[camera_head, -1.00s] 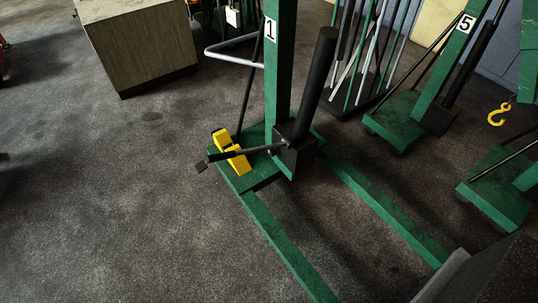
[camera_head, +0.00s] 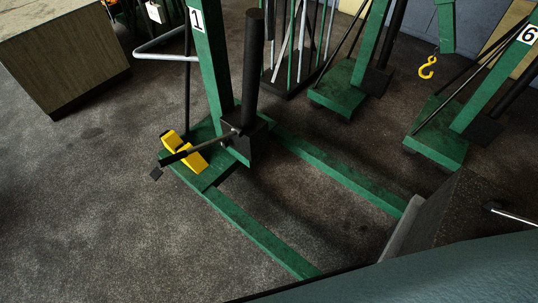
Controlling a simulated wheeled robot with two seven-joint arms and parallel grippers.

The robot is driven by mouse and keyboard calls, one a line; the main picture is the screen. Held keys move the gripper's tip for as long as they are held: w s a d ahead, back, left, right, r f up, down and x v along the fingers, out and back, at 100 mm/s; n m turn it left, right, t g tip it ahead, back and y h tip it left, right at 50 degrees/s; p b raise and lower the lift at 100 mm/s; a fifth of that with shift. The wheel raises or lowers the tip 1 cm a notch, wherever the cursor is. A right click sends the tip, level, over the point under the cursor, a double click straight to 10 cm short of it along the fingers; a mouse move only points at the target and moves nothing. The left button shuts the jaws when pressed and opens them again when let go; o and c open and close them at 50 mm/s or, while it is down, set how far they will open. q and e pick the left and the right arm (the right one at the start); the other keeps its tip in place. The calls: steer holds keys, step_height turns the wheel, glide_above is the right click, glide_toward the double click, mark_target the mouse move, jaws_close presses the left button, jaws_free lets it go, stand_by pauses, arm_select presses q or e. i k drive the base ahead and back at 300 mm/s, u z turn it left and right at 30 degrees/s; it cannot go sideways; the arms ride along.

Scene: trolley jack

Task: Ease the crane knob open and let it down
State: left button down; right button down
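The green crane marked 1 (camera_head: 211,70) stands left of centre in the head view, with a black cylinder (camera_head: 253,65) leaning beside its post. A black block (camera_head: 248,143) sits at the cylinder's foot. A thin rod with a dark grip (camera_head: 175,159) runs from the block to the lower left, near a small dark square piece (camera_head: 156,174). Two yellow pieces (camera_head: 194,161) are at the rod, over the green base. I cannot make out a separate release knob. Neither of my grippers is in view.
Green legs (camera_head: 262,240) extend toward the lower right. A wooden-sided cabinet (camera_head: 65,55) stands upper left. More green cranes, including one marked 6 (camera_head: 528,35), and a yellow hook (camera_head: 428,67) are at right. A dark box (camera_head: 445,215) is lower right. Floor at lower left is clear.

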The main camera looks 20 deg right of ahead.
mark_target(224, 143)
steer(key=u, duration=0.35)
steer(key=k, duration=0.8)
steer(key=u, duration=3.4)
steer(key=i, duration=0.1)
steer(key=z, duration=2.15)
steer(key=i, duration=2)
steer(key=z, duration=0.4)
steer(key=i, duration=1.6)
steer(key=z, duration=1.95)
steer(key=i, duration=0.85)
steer(key=z, duration=0.65)
